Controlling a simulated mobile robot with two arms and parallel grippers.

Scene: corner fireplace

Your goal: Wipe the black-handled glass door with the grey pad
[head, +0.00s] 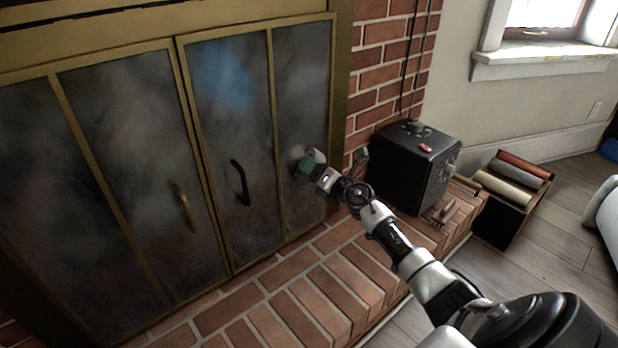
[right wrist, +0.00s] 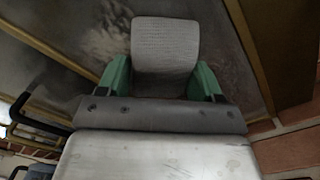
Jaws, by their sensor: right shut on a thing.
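The black-handled glass door (head: 228,125) is the right one of the fireplace's brass-framed pair and looks shut. Its glass is dark and smoky, with a bluish patch high up and pale smears. Its black handle (head: 239,182) is left of my right gripper. My right gripper (head: 308,163), with green fingertips, is at the door's rightmost panel. In the right wrist view the gripper (right wrist: 162,80) is shut on the grey pad (right wrist: 165,48), one finger at each side. The pad is at or very near the glass; I cannot tell if it touches. My left gripper is not in view.
The brass-handled door (head: 130,160) stands left. A brick hearth (head: 300,295) runs below the doors. A black box (head: 412,165) with a small red item on top stands on the hearth's right end. Beyond it is a black bin of rolls (head: 497,225).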

